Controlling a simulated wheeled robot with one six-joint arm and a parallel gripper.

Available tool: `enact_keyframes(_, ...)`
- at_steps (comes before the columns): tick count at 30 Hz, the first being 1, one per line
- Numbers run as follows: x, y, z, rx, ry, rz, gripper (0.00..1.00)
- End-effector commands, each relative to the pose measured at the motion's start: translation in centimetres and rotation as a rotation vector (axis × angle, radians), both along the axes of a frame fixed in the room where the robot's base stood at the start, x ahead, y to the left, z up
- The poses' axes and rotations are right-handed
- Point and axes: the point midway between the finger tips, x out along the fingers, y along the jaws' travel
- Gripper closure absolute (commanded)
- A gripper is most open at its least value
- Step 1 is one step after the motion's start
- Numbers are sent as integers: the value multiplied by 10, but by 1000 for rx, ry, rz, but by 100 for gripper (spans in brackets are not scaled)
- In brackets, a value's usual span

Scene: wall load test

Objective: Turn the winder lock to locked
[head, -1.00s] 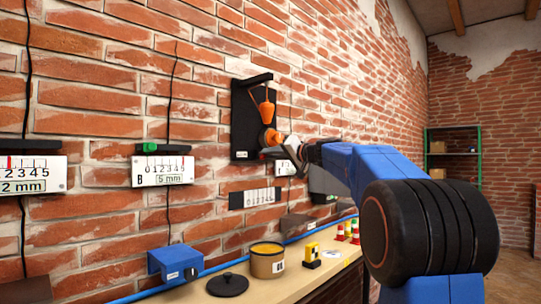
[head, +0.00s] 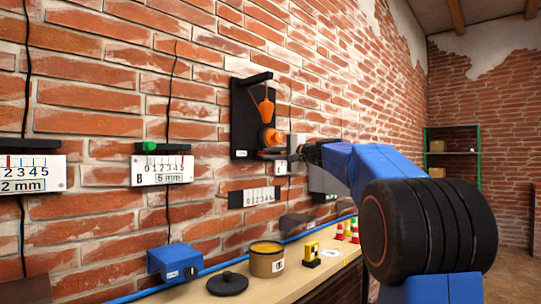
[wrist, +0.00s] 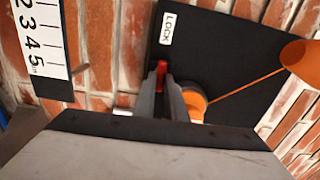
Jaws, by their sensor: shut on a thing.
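The winder is a black wall panel (head: 239,125) with an orange drum (head: 269,138) low on its right side and an orange cone (head: 266,108) hanging above it. In the wrist view, a white LOCK label (wrist: 167,28) sits on the panel (wrist: 212,50), and a taut orange cord runs from the drum (wrist: 194,101) to the cone (wrist: 303,62). My gripper (wrist: 161,84) is shut on a small red lock lever (wrist: 161,68) below the label. The fingers hide most of the lever. In the head view, my gripper (head: 276,154) is at the panel's lower right edge.
A white scale strip (head: 262,197) is on the wall below the panel, and a scale B (head: 163,170) hangs at left.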

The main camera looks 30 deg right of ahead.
Motion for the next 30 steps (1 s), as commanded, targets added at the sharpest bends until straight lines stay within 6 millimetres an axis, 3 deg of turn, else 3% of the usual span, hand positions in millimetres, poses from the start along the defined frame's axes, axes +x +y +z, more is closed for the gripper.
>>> enact_keyframes(19, 0, -1, -2, 49, 20, -1, 100)
enact_keyframes(20, 0, -1, -2, 49, 20, -1, 87)
enact_keyframes(22, 0, -1, -2, 49, 20, 0, 70)
enact_keyframes(30, 0, 0, -1, 49, 19, 0, 70)
